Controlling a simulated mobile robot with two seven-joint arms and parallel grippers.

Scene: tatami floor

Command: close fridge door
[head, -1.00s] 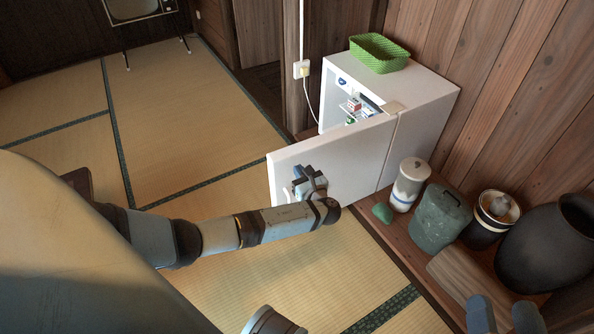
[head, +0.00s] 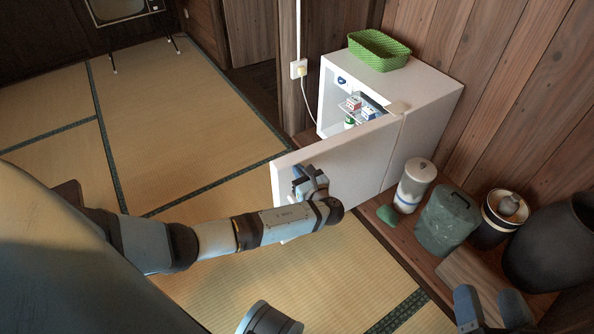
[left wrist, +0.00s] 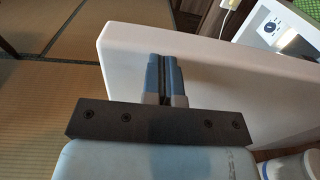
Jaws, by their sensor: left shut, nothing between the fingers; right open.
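The small white fridge (head: 432,112) stands against the wooden wall, with its door (head: 355,160) swung wide open towards me. A few small items (head: 352,104) show inside on a shelf. My left gripper (head: 306,176) is shut and empty at the outer face of the door, near its free end. In the left wrist view its closed fingers (left wrist: 160,75) lie against or just in front of the white door (left wrist: 220,75); I cannot tell whether they touch. My right gripper (head: 492,308) is open and empty at the lower right, above the wooden ledge.
A green basket (head: 380,50) sits on the fridge. A white jar (head: 414,184), a green-grey canister (head: 446,220), a dark pot (head: 504,214) and a large black urn (head: 556,245) stand on the ledge right of the door.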

